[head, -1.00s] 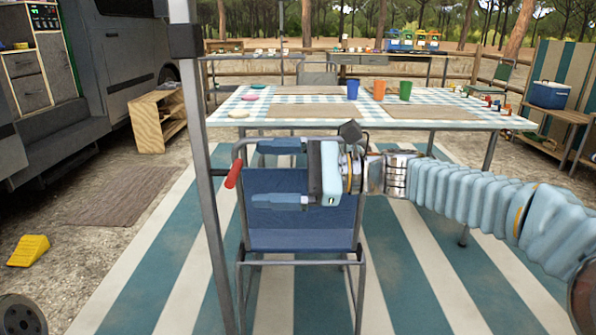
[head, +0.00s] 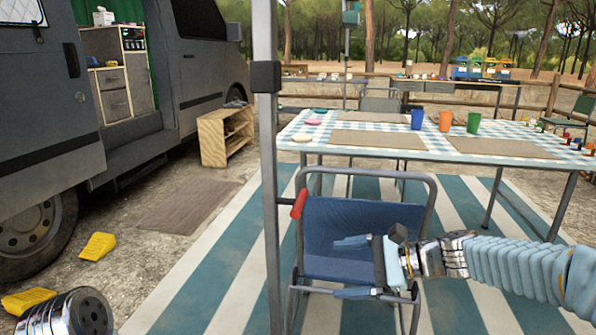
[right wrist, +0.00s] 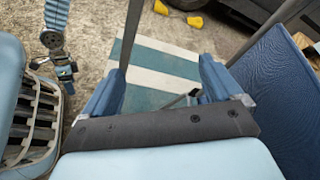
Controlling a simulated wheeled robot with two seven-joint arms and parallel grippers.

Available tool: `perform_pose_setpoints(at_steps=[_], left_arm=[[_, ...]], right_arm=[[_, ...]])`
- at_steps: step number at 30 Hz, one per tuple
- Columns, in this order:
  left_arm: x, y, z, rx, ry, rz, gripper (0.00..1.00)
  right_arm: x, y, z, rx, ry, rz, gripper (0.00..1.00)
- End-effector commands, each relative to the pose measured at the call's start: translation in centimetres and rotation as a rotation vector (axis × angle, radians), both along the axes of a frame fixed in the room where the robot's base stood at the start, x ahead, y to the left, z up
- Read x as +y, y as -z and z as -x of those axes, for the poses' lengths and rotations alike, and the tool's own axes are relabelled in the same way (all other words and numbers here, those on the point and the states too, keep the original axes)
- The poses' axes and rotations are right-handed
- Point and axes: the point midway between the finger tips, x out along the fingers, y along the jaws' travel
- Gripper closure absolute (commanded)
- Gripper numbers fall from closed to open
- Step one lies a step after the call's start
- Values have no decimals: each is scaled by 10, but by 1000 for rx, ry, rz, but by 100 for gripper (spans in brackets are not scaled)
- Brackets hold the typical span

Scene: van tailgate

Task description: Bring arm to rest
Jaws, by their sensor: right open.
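My right gripper (head: 337,268) is open and empty, its two light blue fingers pointing left in the head view, in front of the blue folding chair (head: 340,222). In the right wrist view the open fingers (right wrist: 160,78) have striped mat between them, and the chair's blue fabric (right wrist: 282,100) is close on the right. I cannot tell whether the gripper touches the chair. An arm end that looks like my left one (right wrist: 60,62) shows small at the upper left of the right wrist view; its jaws are too small to read.
A grey pole (head: 267,180) stands left of the chair, with a red grip (head: 299,204) beside it. Behind is a checked table (head: 375,140) with cups. The van (head: 60,110) is at left, with yellow wedges (head: 97,246) near its wheel. Striped mat (head: 222,270) lies clear left of the pole.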

Motion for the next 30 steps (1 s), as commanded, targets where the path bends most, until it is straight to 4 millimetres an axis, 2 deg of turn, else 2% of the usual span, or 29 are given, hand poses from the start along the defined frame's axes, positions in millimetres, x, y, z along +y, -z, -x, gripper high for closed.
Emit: perform_pose_setpoints(at_steps=[1,2,3,5,6,9,12,13,16,18,20,23,30], left_arm=[[-1,-8,0,0,1,1,28],[-1,-11,0,0,2,1,28],[-2,-14,1,1,3,2,28],[-2,-19,1,1,4,3,28],[-3,-22,1,1,5,3,28],[-4,-32,2,2,7,5,28],[-6,-43,2,3,10,6,28],[-6,-46,3,3,11,7,28],[-8,-54,3,3,14,9,28],[-8,-56,4,4,15,10,28],[-9,-57,4,4,16,11,28],[-9,-57,4,4,16,11,28],[-9,-56,4,4,16,11,28]], right_arm=[[2,43,-2,38,-6,95,7],[2,70,-1,49,-13,157,7],[1,105,2,60,-31,244,7],[-1,157,13,66,-75,376,7],[-3,191,23,63,-116,465,7],[-10,270,60,17,-272,682,7],[-13,333,107,-99,-488,856,7],[-12,347,122,-147,-557,892,7],[-3,379,163,-320,-748,956,7],[4,388,181,-420,-830,964,7],[10,393,191,-478,-870,962,7],[14,395,197,-528,-896,961,7],[14,396,196,-533,-895,963,7]])
